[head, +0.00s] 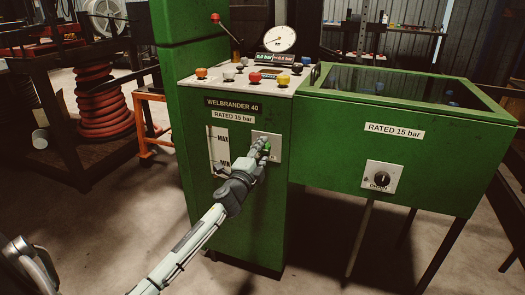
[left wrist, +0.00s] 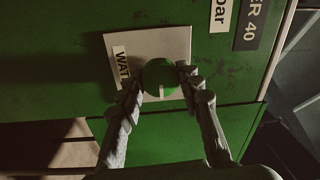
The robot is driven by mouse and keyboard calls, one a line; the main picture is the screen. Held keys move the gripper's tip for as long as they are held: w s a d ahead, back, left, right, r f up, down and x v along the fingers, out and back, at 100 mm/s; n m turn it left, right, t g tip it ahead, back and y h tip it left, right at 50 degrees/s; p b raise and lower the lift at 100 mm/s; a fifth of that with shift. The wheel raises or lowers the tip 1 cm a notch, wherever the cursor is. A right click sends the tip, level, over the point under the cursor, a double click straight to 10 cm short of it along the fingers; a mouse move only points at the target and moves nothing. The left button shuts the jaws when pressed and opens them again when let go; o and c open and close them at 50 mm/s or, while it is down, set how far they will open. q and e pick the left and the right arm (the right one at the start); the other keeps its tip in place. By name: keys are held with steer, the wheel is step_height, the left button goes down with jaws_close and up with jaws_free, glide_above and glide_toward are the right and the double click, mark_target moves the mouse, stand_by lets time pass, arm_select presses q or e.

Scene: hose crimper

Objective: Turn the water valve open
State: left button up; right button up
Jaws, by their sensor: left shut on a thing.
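The water valve is a round green knob (left wrist: 158,78) on a pale square plate (left wrist: 176,44) with a partly hidden label that begins "WAT". The plate (head: 274,146) also shows in the head view, on the front of the green cabinet. My left gripper (left wrist: 158,86) has its two fingers on either side of the knob and is shut on it. In the head view my left gripper (head: 262,150) covers most of the knob. A light mark shows on the knob's lower face in the left wrist view. My right gripper is not in view.
The green cabinet (head: 240,235) has a level gauge (head: 219,150) left of the plate and several coloured buttons on top. A dial gauge (head: 280,39) and a red-tipped lever (head: 215,18) stand behind. A green tank (head: 345,160) with a black knob (head: 382,179) is at right.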

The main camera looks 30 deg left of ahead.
arm_select(q)
steer(key=o, duration=1.2)
steer(key=shift+c, duration=0.2)
steer(key=v, duration=1.2)
